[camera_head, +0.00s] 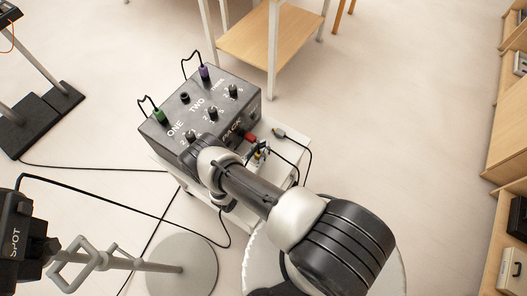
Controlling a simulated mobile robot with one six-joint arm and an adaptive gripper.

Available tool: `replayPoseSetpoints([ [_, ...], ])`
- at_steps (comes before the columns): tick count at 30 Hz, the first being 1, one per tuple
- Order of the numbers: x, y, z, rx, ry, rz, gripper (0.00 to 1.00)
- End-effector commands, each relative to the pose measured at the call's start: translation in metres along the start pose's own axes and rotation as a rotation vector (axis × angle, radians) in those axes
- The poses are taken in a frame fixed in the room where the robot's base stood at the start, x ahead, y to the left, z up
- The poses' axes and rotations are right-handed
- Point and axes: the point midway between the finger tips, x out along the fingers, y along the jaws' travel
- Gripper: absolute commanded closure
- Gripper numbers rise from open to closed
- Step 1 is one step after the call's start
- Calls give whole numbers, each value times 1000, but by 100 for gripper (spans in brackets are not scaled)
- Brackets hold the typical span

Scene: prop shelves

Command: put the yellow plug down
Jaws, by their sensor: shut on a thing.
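My arm reaches up and left from the bottom right to the dark control box (238,99), and my gripper (257,154) is at the box's right front edge, mostly hidden behind the wrist. A small yellow bit, likely the yellow plug (258,155), shows at the fingertips. My gripper appears shut on it. A red plug (249,136) is at the box's front side just above. A green plug (158,115) and a purple plug (204,72) stand in the box's top, with an empty socket (185,97) between them.
The box stands on a small white table (294,131), where a grey plug (279,133) with a black cable lies. Cables cross the floor at left. A lamp stand (150,266) is at lower left. A wooden table (262,40) is behind, and shelves (506,120) are at right.

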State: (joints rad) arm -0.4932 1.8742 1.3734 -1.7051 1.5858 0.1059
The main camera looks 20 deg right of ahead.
Motion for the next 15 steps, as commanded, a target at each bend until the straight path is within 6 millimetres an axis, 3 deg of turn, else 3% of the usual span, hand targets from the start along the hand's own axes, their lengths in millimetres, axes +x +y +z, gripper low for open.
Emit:
replayPoseSetpoints([
  [1,0,-1,-14,0,0,0,100],
  [4,0,0,-24,0,0,0,100],
  [15,0,0,-27,-1,0,0,100],
])
